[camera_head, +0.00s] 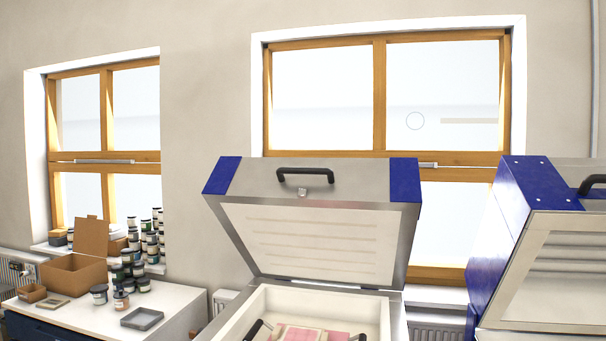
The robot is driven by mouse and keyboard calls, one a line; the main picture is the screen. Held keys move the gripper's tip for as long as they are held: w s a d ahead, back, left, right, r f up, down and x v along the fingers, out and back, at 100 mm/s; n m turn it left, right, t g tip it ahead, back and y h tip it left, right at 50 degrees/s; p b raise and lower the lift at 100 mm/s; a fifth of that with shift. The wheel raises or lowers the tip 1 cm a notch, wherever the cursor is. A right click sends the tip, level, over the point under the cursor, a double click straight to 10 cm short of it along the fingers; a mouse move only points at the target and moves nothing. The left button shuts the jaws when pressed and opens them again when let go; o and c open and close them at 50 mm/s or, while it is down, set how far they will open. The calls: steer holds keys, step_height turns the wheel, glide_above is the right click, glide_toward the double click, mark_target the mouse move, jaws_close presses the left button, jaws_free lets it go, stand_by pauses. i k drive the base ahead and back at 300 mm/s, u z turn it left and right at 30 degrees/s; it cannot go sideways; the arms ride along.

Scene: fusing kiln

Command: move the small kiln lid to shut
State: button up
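The kiln in the middle, which looks like the smaller one, has its lid (315,240) raised and tilted back, with the pale ribbed underside facing me. The lid has blue corners and a black bar handle (305,175) on its metal front edge, with a small latch below it. The open kiln body (262,302) is below, cut off by the bottom of the view. Pink and pale pieces (302,334) lie inside, between two dark bar-like parts that I cannot make out. I cannot recognise my gripper anywhere in this view.
A second blue and metal kiln (540,240) stands close on the right, its lid also raised. On the left, a white-topped table (180,300) holds a cardboard box (75,274), several jars and a grey tray (142,319). Windows and a radiator (436,328) are behind.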

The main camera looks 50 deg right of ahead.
mark_target(342, 222)
steer(key=z, duration=0.05)
steer(key=i, duration=0.95)
steer(key=u, duration=0.1)
